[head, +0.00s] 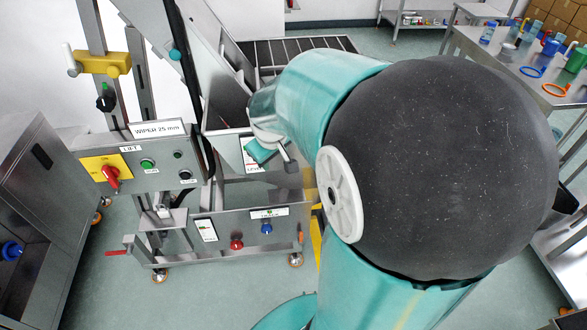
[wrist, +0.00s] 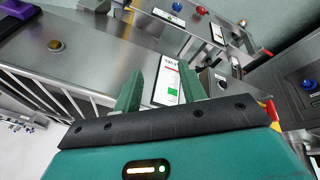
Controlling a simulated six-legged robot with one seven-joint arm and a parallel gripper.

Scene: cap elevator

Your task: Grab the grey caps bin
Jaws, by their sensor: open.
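My gripper (wrist: 160,86) shows in the wrist view with its two green fingers apart and nothing between them. In the head view its green tip (head: 262,152) is partly seen in front of the steel cap elevator (head: 222,215). A white label with red and green marks (wrist: 167,82) shows behind the fingers in the wrist view. I cannot pick out a grey caps bin for certain in either view. My large dark arm joint hides much of the right middle of the head view.
A steel table (head: 480,45) at the upper right holds bottles and coloured rings. Cardboard boxes (head: 562,15) stand behind it. A control panel with a red switch (head: 111,174) is left of my gripper. A steel cabinet (head: 40,180) stands far left. Green floor (head: 210,295) is clear in front.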

